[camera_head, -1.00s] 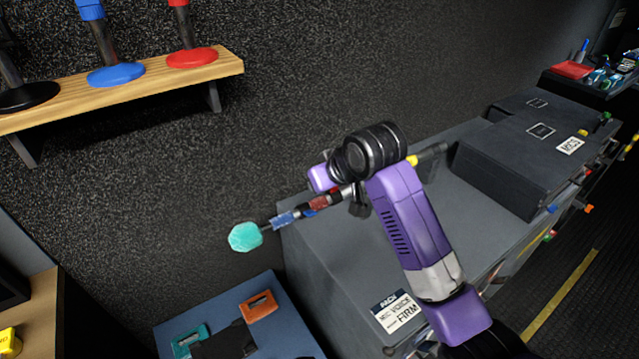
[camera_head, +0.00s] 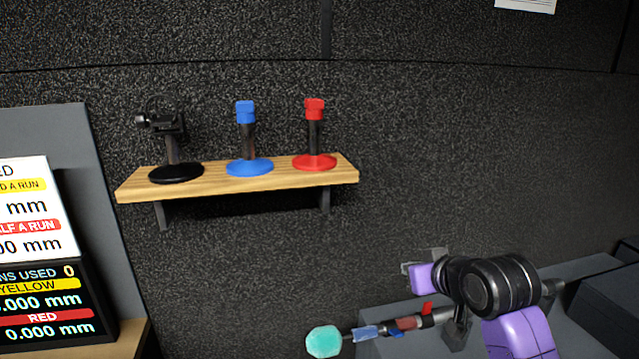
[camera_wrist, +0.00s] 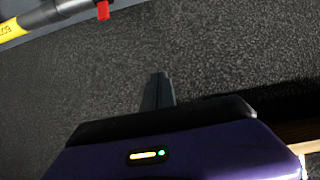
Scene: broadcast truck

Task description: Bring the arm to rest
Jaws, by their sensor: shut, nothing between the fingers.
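My gripper (camera_wrist: 157,80) shows in the wrist view with its dark fingers together and nothing between them. It points at the bare dark textured wall (camera_wrist: 220,60), apart from the pole. In the head view my purple and black arm is folded at the lower right, in front of the wall (camera_head: 420,200). The fingers are hard to make out there. A pole with a turquoise tip (camera_head: 324,341) and blue, red and grey parts lies behind and below my arm. Its yellow and black part (camera_wrist: 35,18) crosses the wrist view's top left.
A wooden shelf (camera_head: 235,180) on the wall bears a black stand (camera_head: 175,172), a blue stand (camera_head: 249,166) and a red stand (camera_head: 314,161). A screen with readings (camera_head: 40,300) is at the left. A grey cabinet (camera_head: 395,347) is below my arm. The wall between shelf and arm is clear.

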